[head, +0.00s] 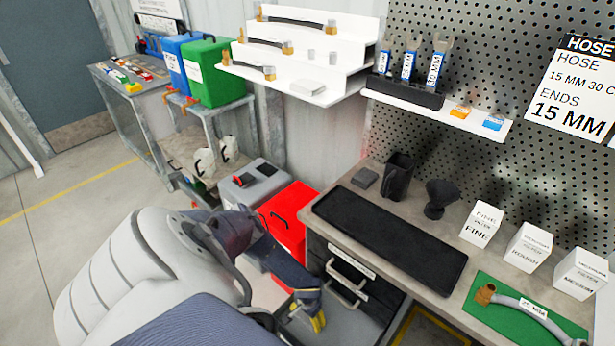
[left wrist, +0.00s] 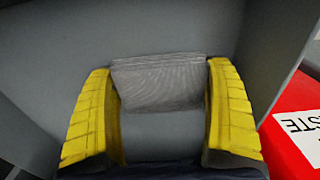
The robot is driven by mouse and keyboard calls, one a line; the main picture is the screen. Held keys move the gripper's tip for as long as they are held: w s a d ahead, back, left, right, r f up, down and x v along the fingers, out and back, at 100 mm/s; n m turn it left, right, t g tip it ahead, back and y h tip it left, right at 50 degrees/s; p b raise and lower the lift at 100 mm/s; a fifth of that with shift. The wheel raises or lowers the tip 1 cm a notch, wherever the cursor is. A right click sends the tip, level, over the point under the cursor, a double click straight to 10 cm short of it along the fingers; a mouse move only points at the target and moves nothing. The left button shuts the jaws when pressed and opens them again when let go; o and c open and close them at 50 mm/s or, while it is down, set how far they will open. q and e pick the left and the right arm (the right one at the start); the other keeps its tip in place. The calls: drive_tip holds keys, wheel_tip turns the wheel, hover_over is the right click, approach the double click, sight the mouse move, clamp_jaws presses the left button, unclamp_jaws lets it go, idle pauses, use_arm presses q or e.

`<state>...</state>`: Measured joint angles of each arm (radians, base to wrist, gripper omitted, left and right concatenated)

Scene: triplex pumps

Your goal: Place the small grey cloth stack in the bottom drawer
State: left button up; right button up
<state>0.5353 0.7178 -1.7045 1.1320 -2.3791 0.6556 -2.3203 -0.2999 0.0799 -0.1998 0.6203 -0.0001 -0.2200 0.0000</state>
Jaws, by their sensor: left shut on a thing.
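The small grey cloth stack (left wrist: 158,84) sits between the yellow fingers of my left gripper (left wrist: 160,115), which is shut on it. In the head view the left gripper (head: 312,320) points down at the open bottom drawer (head: 352,322), with its yellow fingertips at the drawer. The cloth cannot be made out there. In the left wrist view the drawer's plain grey inside (left wrist: 50,45) lies around and below the cloth. I cannot tell whether the cloth touches the drawer floor. My right gripper is not in view.
The closed drawers with handles (head: 346,280) stand above the open one. A red bin (head: 290,215) is close on the left. The bench holds a black tray (head: 390,240), a dark grey block (head: 365,178), a black cup (head: 398,175) and white boxes (head: 482,222).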

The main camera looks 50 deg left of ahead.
use_arm(q)
drive_tip(key=o, duration=1)
drive_tip(key=shift+f, duration=0.1)
wheel_tip(320, 180, up, 12)
idle(0.4)
